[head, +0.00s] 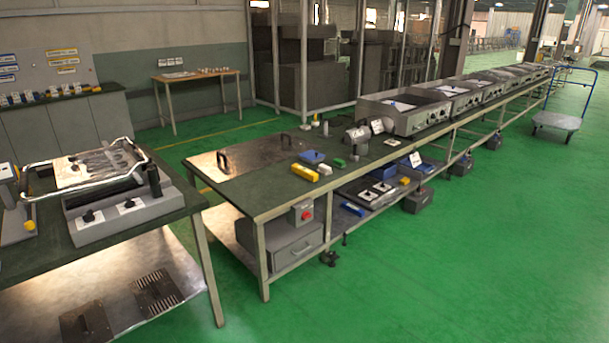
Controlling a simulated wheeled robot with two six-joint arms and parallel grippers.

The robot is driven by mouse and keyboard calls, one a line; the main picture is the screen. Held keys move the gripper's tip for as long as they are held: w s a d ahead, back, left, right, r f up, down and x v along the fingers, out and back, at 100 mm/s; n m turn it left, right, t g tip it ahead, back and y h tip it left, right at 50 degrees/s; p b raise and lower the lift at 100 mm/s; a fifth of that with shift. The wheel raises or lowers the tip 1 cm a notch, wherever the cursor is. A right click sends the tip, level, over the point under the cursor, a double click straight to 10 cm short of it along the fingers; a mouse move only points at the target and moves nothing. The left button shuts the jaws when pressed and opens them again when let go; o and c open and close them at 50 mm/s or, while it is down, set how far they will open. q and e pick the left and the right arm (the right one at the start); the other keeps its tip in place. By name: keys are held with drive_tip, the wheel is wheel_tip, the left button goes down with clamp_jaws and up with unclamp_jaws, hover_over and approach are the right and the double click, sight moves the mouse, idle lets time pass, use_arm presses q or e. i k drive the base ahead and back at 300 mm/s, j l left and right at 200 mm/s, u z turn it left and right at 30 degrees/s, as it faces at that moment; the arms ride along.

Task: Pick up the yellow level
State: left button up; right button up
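A yellow bar-shaped object (305,172), which looks like the yellow level, lies flat on the near part of the long green-topped bench (262,193). It is close to the bench's front edge.
A metal plate with dark handles (237,157) lies left of the level. A nearer table (185,203) at left carries a grill-like appliance (125,213). Several grey units (405,116) line the bench further back. Green floor (450,270) is clear at front right.

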sight(310, 174)
drive_tip(key=i+l+z, duration=0.35)
drive_tip(key=i, duration=0.35)
drive_tip(key=i+l+z, duration=0.3)
drive_tip(key=i, duration=0.5)
drive_tip(key=i+l+z, duration=0.1)
drive_tip(key=i+z, duration=0.25)
drive_tip(key=i, duration=0.4)
drive_tip(key=i+l+u, duration=0.1)
drive_tip(key=i+u, duration=0.35)
drive_tip(key=i+l+u, duration=0.3)
drive_tip(key=i+u, duration=0.2)
drive_tip(key=i+l+u, duration=0.45)
drive_tip(key=k+j, duration=0.05)
